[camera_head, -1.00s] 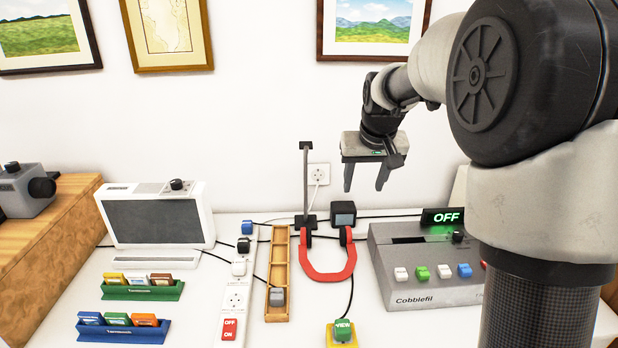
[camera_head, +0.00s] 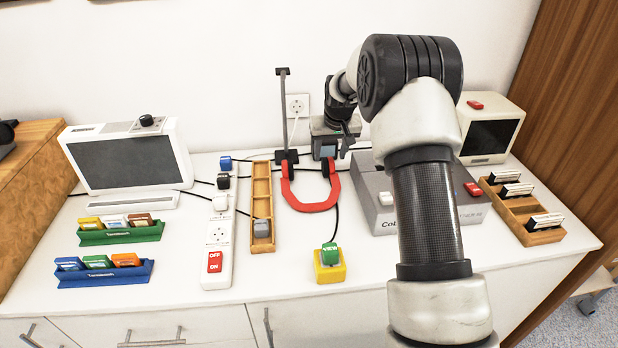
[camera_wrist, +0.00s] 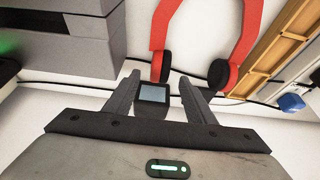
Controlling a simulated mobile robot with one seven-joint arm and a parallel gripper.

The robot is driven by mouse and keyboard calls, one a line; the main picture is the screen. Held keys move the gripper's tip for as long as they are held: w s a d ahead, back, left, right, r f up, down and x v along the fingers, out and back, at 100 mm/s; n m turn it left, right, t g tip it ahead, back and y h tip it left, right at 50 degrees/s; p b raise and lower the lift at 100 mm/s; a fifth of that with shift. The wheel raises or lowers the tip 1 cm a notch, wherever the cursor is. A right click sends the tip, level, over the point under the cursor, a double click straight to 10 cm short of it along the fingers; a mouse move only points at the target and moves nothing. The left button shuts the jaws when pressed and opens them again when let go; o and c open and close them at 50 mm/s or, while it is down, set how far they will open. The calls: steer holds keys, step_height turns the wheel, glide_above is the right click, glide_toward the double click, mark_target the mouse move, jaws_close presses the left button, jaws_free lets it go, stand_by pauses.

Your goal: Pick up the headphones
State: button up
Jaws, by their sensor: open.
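The red headphones (camera_head: 311,206) with black ear pads lie on the white cabinet top, in front of a dark upright stand (camera_head: 285,120). In the wrist view the headphones (camera_wrist: 243,40) are at the top, past the fingertips, with both ear pads facing my gripper. My gripper (camera_wrist: 165,80) is open and empty. The fingertips appear close to the ear pads in the picture, but I cannot tell the exact distance. In the head view my gripper (camera_head: 336,150) is behind the headphones to the right, partly hidden by my arm.
A small dark cube device (camera_wrist: 153,94) shows between my fingers. A grey console (camera_head: 375,195) stands right of the headphones, and a wooden tray (camera_head: 262,180) stands left. Cables run across the top.

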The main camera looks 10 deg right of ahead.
mark_target(329, 160)
steer(key=b+x, duration=0.1)
steer(key=x, duration=0.4)
steer(key=shift+w+f, duration=0.15)
steer(key=shift+f, duration=0.2)
